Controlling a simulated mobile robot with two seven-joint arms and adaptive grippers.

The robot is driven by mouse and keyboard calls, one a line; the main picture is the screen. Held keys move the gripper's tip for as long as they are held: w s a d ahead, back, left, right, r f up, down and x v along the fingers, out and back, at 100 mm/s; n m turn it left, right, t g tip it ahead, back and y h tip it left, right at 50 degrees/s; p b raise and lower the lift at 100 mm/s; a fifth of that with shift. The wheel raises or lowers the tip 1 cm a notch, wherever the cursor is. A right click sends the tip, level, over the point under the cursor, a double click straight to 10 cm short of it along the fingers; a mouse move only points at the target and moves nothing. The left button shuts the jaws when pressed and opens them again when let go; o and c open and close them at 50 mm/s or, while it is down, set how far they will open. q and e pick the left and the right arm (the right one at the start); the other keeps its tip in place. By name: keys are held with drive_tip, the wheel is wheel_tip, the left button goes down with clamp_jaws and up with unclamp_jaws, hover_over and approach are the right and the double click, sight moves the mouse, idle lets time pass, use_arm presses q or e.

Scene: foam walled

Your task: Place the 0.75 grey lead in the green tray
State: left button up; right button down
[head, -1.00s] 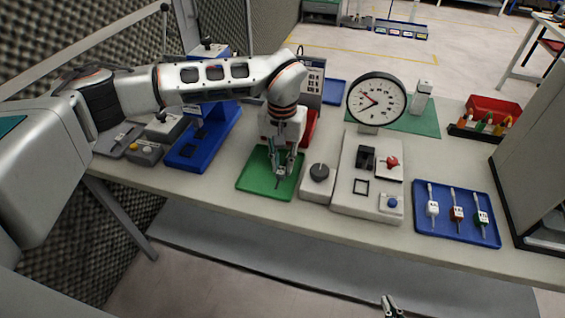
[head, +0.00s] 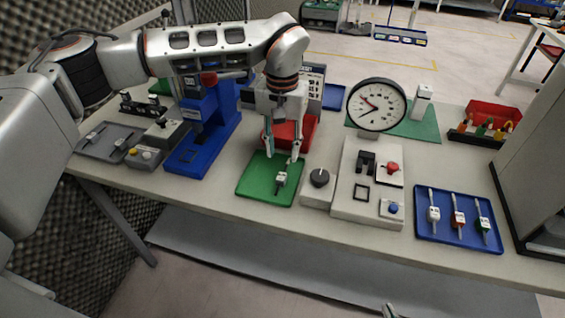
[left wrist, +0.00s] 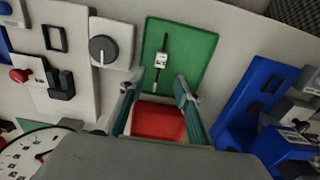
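A small grey-white lead (head: 281,179) with dark ends lies in the green tray (head: 256,188). In the left wrist view the lead (left wrist: 161,61) lies lengthwise on the green tray (left wrist: 196,50); its label is too small to read. My left gripper (head: 282,156) is open and empty above the back part of the tray, apart from the lead. In the left wrist view its fingers (left wrist: 158,82) are spread with nothing between them. Only a tip of my right gripper (head: 389,311) shows at the bottom edge of the head view.
A grey tray (head: 124,131) with leads stands at the left, near a blue press-like stand (head: 190,160). A red bin (head: 305,133) is behind the green tray. A knob box (head: 319,180) and dial gauge unit (head: 376,105) stand to the right. A blue tray (head: 446,231) holds several leads.

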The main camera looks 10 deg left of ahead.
use_arm(q)
drive_tip(key=shift+r, duration=2.35)
